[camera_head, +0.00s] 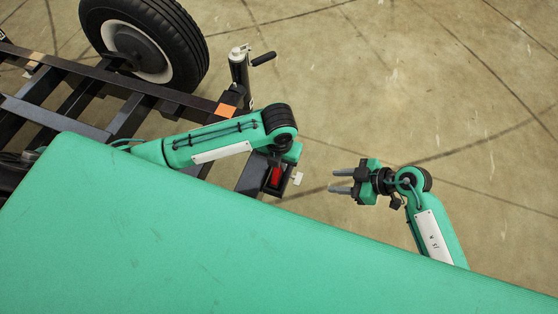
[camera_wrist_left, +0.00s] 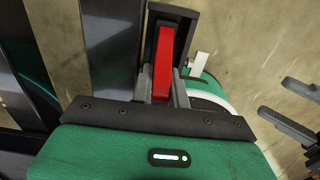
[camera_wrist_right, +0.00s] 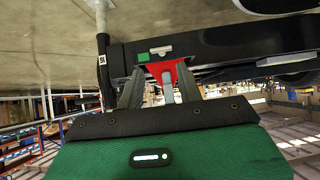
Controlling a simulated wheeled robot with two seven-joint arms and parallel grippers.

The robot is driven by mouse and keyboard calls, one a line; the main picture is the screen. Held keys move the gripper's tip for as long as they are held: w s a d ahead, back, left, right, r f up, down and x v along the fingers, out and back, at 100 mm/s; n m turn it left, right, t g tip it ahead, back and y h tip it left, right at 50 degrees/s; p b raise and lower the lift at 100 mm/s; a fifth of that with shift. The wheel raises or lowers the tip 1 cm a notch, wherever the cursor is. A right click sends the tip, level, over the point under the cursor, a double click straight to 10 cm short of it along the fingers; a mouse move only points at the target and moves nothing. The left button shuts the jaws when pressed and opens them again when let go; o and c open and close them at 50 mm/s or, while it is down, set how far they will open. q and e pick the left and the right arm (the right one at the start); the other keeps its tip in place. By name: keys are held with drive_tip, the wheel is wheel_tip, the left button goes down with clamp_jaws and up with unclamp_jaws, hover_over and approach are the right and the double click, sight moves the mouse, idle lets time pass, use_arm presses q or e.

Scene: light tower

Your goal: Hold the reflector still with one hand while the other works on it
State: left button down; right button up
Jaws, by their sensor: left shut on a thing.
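The red reflector (camera_head: 276,177) sits at the end of the trailer's dark frame. In the left wrist view the reflector (camera_wrist_left: 164,55) is long and narrow, with its lower end between the grey fingers of my left gripper (camera_wrist_left: 161,88), which is shut on it. Those fingertips are mostly hidden in the head view. My right gripper (camera_head: 342,181) is open and empty, to the right of the reflector and apart from it, fingers pointing at it. In the right wrist view the reflector (camera_wrist_right: 166,69) shows beyond the open fingers, with a grey finger-like part in front of it.
A small white tab (camera_head: 297,178) stands out just right of the reflector. The dark trailer frame (camera_head: 122,88), a wheel (camera_head: 182,42) and a jack with a crank (camera_head: 240,70) lie at the upper left. Bare concrete floor (camera_head: 400,90) lies right of the frame.

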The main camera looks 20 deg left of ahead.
drive_tip(key=shift+o, duration=0.4)
drive_tip(key=o, duration=0.5)
drive_tip(key=n+y, duration=0.8)
drive_tip(key=n, duration=2.8)
approach(297, 178)
drive_tip(key=a, duration=0.8)
drive_tip(key=shift+r, duration=0.1)
